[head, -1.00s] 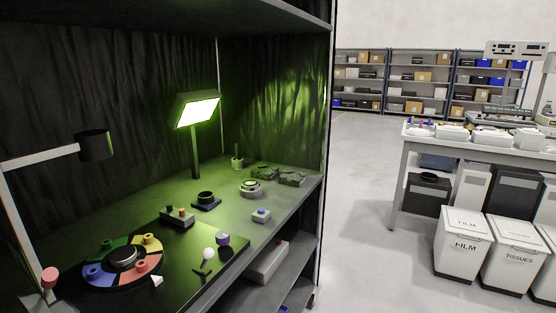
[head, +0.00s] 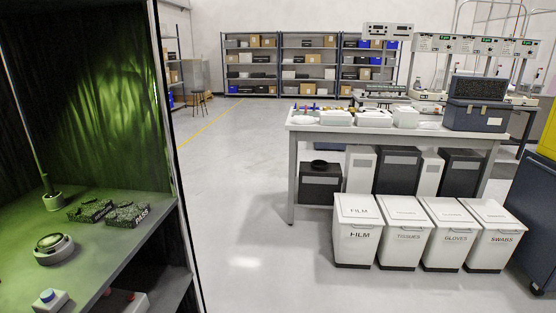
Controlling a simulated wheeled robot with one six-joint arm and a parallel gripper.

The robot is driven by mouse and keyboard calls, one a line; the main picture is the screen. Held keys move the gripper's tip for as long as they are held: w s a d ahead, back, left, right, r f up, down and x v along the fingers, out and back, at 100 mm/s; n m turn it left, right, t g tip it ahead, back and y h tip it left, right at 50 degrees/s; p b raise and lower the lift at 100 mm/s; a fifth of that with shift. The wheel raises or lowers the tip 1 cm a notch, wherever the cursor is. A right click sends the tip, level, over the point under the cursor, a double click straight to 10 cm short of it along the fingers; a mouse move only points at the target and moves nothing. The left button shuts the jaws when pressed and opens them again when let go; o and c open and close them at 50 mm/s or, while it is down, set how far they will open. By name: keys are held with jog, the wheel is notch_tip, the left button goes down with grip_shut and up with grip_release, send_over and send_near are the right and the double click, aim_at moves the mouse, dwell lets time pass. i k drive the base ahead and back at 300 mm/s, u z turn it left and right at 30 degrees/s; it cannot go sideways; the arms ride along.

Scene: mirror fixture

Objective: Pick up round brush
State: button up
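I cannot make out a round brush in the head view. Small items stand on the white workbench (head: 300,128), too small to tell apart. In the dark booth at the left, a round lensed device (head: 54,248) and a small white box with a blue button (head: 48,300) sit on the booth's shelf. A small pot with a thin upright stem (head: 52,200) stands behind them. My gripper is not in view.
Dark foam trays (head: 128,214), one marked PASS, lie near the booth's edge. White bins marked FILM (head: 357,240), TISSUES (head: 405,245), GLOVES (head: 450,245) and SWABS (head: 493,240) stand before the workbench. A case (head: 475,115) sits on it. Open floor (head: 235,200) lies between booth and bench.

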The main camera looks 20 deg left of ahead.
aim_at(46, 178)
jog(key=u, duration=0.25)
jog(key=i, duration=1.85)
jog(key=u, duration=0.95)
jog(key=i, duration=1)
jog(key=u, duration=1.7)
jog(key=i, duration=0.7)
jog(key=u, duration=0.55)
